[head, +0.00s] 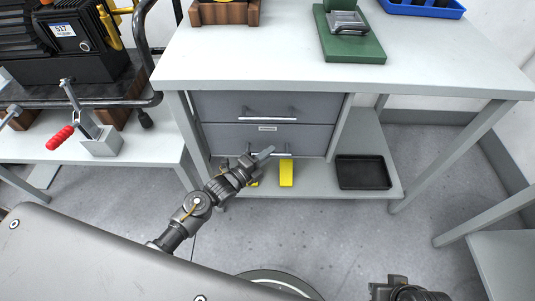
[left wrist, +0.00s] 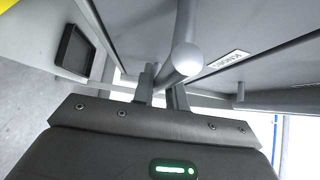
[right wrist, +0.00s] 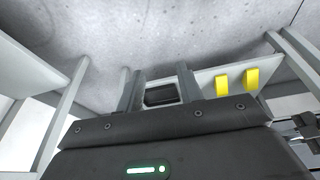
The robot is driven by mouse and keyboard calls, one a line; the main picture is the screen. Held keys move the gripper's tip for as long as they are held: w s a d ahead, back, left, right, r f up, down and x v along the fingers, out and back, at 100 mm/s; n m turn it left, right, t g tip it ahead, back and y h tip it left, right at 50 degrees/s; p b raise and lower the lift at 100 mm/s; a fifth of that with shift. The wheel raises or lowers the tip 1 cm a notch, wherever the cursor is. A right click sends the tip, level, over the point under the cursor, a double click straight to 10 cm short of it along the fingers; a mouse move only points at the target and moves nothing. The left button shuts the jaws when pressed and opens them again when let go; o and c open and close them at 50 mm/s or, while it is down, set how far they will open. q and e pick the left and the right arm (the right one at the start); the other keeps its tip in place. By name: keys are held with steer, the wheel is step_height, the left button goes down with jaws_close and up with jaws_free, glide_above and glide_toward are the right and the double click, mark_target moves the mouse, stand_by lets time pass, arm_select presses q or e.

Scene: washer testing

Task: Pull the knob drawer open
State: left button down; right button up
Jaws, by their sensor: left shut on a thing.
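The grey drawer unit hangs under the workbench, with an upper drawer (head: 225,107) and a lower drawer (head: 225,138). The lower drawer bears a small label (head: 267,128), which also shows in the left wrist view (left wrist: 231,62). Both fronts look about flush. My left gripper (head: 264,154) is at the lower drawer's bar handle (head: 284,153), covering its left part. In the left wrist view the handle (left wrist: 182,58) passes at the fingers (left wrist: 164,92), which are shut on it. My right gripper (right wrist: 159,90) is open and empty, away from the drawers, low at the right in the head view.
Below the drawers a shelf (head: 318,180) holds yellow blocks (head: 286,173) and a black tray (head: 363,172). The bench legs stand on both sides. A side table with a red-handled clamp (head: 95,135) is at left. Floor in front is clear.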

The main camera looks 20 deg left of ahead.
arm_select(q)
steer(key=shift+s, duration=0.1)
